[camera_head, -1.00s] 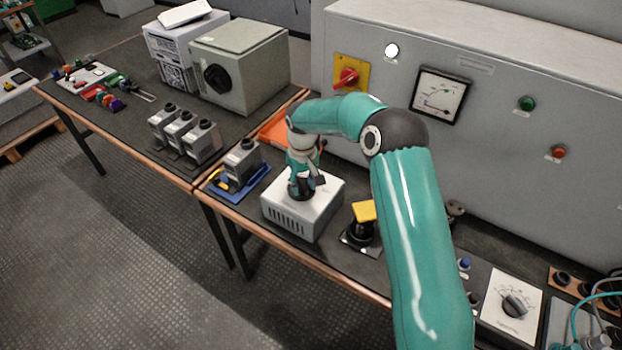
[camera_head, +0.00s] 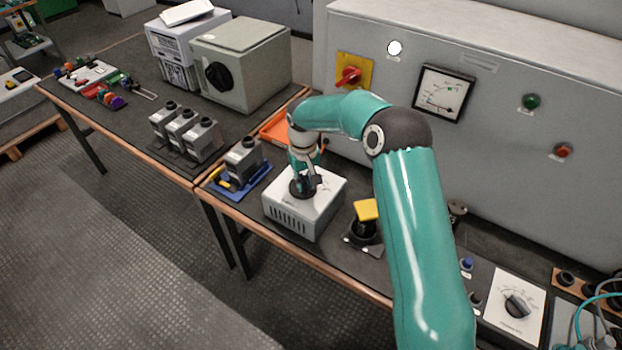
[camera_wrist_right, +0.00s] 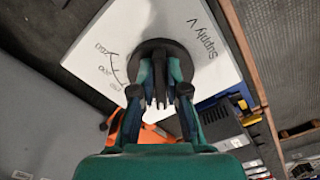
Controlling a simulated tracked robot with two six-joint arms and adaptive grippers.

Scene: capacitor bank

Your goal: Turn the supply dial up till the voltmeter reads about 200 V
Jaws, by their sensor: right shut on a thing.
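The supply box (camera_head: 322,213) is a pale box with a vented front on the bench in the head view. Its top (camera_wrist_right: 204,42) carries the print "Supply V" and a number scale in the wrist view. The black round supply dial (camera_wrist_right: 152,47) is on that top. My right gripper (camera_wrist_right: 160,100) comes down over the dial and is shut on it, hiding part of it. The voltmeter (camera_head: 441,93) is a square white gauge on the grey cabinet; its reading is too small to tell. My left gripper is not in view.
A yellow-topped black device (camera_head: 366,212) stands close right of the supply box. A blue tray (camera_head: 242,187) with a grey capacitor is at its left, and an orange tray (camera_head: 275,128) lies behind. The cabinet (camera_head: 500,125) bounds the bench at the back.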

